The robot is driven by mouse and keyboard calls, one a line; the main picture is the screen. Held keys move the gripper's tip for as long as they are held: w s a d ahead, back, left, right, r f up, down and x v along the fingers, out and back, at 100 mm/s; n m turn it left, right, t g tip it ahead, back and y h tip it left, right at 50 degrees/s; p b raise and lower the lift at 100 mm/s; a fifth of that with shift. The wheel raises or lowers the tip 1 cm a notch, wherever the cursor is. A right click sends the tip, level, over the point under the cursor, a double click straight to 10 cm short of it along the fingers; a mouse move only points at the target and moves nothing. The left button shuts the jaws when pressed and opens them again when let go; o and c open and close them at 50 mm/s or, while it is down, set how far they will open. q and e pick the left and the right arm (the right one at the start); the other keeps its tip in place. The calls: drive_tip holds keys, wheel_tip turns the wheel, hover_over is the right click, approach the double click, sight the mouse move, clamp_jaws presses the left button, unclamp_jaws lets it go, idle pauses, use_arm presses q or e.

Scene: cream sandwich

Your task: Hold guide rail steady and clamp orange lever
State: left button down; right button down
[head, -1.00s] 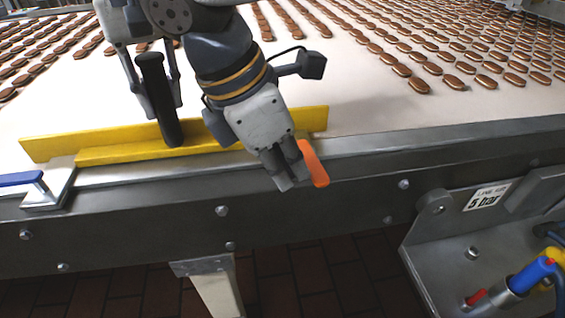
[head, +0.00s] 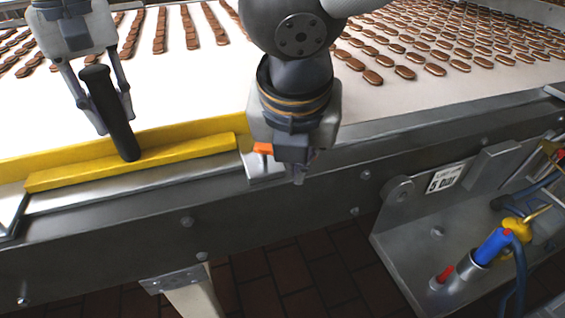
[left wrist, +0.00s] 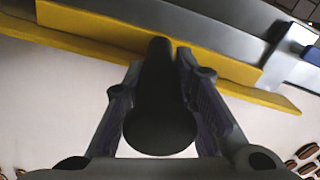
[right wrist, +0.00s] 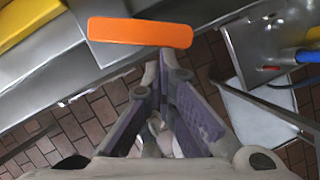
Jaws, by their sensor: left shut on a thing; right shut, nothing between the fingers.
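The yellow guide rail (head: 140,160) lies along the conveyor's near edge, with a black upright handle (head: 97,80) on it. My left gripper (head: 116,122) is shut around this handle, which also fills the middle of the left wrist view (left wrist: 160,115). The orange lever (head: 263,148) peeks out left of my right gripper (head: 298,178), which hides most of it in the head view. In the right wrist view the whole lever (right wrist: 140,32) lies across a metal clamp block, just beyond the fingertips. My right gripper is shut and empty; I cannot tell whether it touches the lever.
The white conveyor belt (head: 200,75) carries rows of chocolate-coated cookies at the back. A steel side beam (head: 120,230) runs along the front. At right, a metal bracket (head: 437,232) with a "5 bar" label carries blue, red and yellow fittings.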

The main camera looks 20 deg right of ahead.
drive_tip(key=shift+w+d+n+y, duration=0.5)
drive_tip(key=shift+w+d+n, duration=0.45)
drive_tip(key=shift+d+n, duration=0.3)
drive_tip(key=shift+w+d, duration=0.1)
drive_tip(key=shift+w, duration=0.05)
